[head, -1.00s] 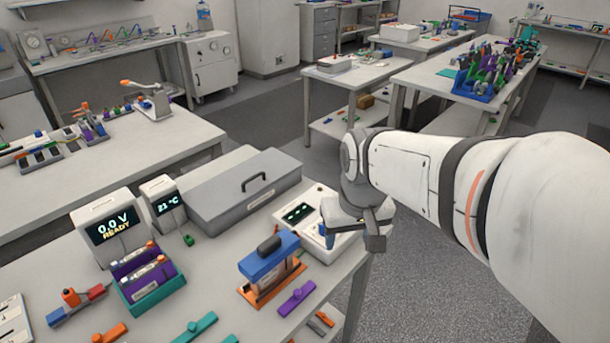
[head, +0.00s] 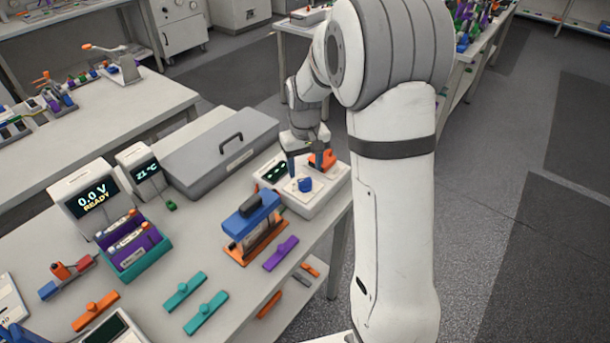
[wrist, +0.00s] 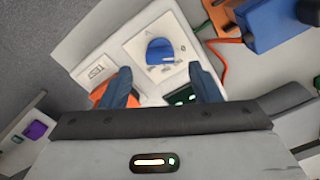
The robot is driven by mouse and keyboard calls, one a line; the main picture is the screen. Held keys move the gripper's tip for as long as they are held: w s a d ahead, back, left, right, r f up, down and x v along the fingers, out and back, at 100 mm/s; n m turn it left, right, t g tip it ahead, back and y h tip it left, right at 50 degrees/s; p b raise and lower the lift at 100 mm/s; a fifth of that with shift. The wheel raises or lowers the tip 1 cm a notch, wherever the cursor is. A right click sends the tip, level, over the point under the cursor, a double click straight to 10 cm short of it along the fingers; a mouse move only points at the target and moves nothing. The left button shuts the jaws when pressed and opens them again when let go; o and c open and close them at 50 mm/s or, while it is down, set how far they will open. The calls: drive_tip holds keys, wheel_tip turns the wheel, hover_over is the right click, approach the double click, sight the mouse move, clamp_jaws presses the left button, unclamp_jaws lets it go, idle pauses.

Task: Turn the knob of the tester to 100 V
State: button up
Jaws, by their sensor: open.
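The tester (head: 325,196) is a white box at the right end of the near table, with a dark display (head: 274,172) showing green marks. Its blue knob (head: 305,185) sits on a pale plate; it also shows in the wrist view (wrist: 160,51). The knob's setting is too small to read. My gripper (head: 307,170) is over the tester, pointing down, with its blue fingers apart and empty. In the wrist view my gripper (wrist: 162,85) has the knob beyond its fingertips, not between them. My gripper partly hides the display and an orange part there.
A blue and orange device (head: 252,222) stands left of the tester, and a grey case (head: 215,150) lies behind it. A purple bar (head: 280,252) lies in front. A display unit (head: 92,200) reads 0.0 V READY. Open floor lies to the right.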

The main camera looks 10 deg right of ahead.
sight(305, 180)
drive_tip(key=shift+f+p, duration=0.3)
drive_tip(key=shift+f, duration=2.1)
drive_tip(key=shift+c, duration=0.2)
drive_tip(key=c, duration=0.9)
drive_tip(key=shift+c, duration=0.2)
